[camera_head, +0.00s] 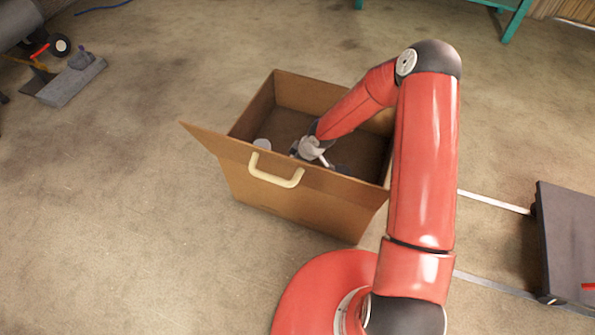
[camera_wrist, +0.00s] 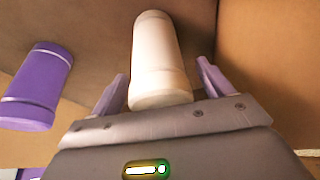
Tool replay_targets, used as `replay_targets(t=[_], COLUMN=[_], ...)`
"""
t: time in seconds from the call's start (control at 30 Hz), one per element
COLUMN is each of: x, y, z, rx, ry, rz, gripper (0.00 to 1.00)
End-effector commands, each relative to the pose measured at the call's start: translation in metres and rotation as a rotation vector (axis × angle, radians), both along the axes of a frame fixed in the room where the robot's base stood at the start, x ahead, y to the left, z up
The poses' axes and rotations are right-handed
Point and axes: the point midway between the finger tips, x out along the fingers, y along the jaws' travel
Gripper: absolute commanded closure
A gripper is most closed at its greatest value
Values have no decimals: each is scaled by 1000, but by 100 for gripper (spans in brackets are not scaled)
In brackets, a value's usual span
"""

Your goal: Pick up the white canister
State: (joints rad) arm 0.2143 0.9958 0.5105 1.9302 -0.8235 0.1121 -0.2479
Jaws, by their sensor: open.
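The white canister (camera_wrist: 160,55) shows in the wrist view, a pale cylinder with a band near its nearer end. My gripper (camera_wrist: 162,70) is open, with one purple finger on each side of the canister. A gap shows between the canister and each finger. In the head view my gripper (camera_head: 312,150) reaches down inside a brown box (camera_head: 300,204). A pale round thing (camera_head: 262,144) shows in the box to the left of my gripper; I cannot tell whether it is the canister.
A purple canister (camera_wrist: 38,85) stands to the left of the white one. The box walls rise close around my gripper, and a beige handle (camera_head: 276,170) is on the near side. A dark platform (camera_head: 568,240) is at the right. Open floor lies left of the box.

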Motion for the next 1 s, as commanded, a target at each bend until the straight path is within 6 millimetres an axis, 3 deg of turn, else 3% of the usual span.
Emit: replay_targets(t=[0.27,0.7,1.0], x=[1,1,1], y=[1,1,1], z=[-3,-2,1], rx=[0,0,0], ry=[0,-2,-1], rz=[0,1,0], gripper=[21,76,76])
